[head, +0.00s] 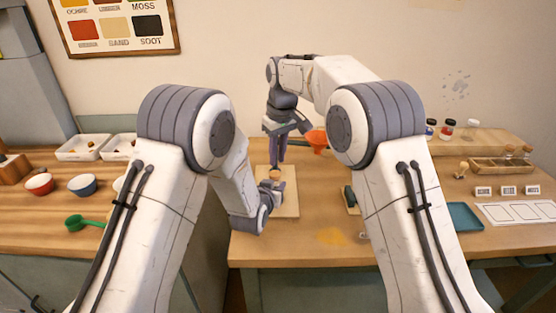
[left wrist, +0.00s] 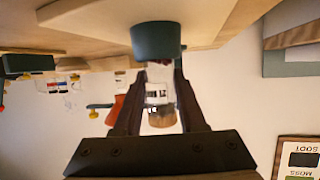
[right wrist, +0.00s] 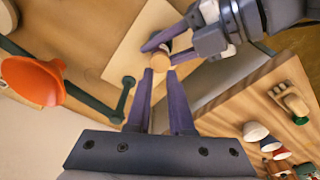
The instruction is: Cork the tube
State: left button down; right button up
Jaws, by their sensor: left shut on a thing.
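The tube (left wrist: 158,88) has a pale label and stands in a dark teal round holder (left wrist: 156,40) on the pale board (head: 291,203). My left gripper (head: 272,186) is shut on the tube from the side; its fingers flank it in the left wrist view (left wrist: 158,72). The brown cork (left wrist: 162,117) sits at the tube's mouth; its round top also shows in the right wrist view (right wrist: 158,65). My right gripper (right wrist: 160,71) points down just above the cork, its fingers apart with a narrow gap, and looks empty. How deep the cork sits is unclear.
Pigment jars (head: 447,130), a wooden rack (head: 500,168) and a teal tray (head: 465,217) are at the right. Bowls (head: 82,184) and a green scoop (head: 84,221) lie on the left counter.

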jog(key=o, duration=0.6)
jog(key=shift+c, duration=0.2)
notch_tip(320, 180, up, 12)
jog(key=s, duration=0.1)
jog(key=shift+s+d, duration=0.15)
jog(key=shift+d, duration=0.25)
pick_arm(q)
jog(key=shift+c, duration=2)
grip_release()
pick_arm(e)
jog(key=shift+f, duration=0.1)
pick_arm(q)
jog(key=b+v, duration=0.1)
jog(key=v, duration=0.9)
jog(key=shift+s, duration=0.2)
pick_arm(e)
jog(key=shift+f, duration=0.7)
pick_arm(q)
jog(key=shift+a+r, duration=0.1)
jog(key=shift+a, duration=0.05)
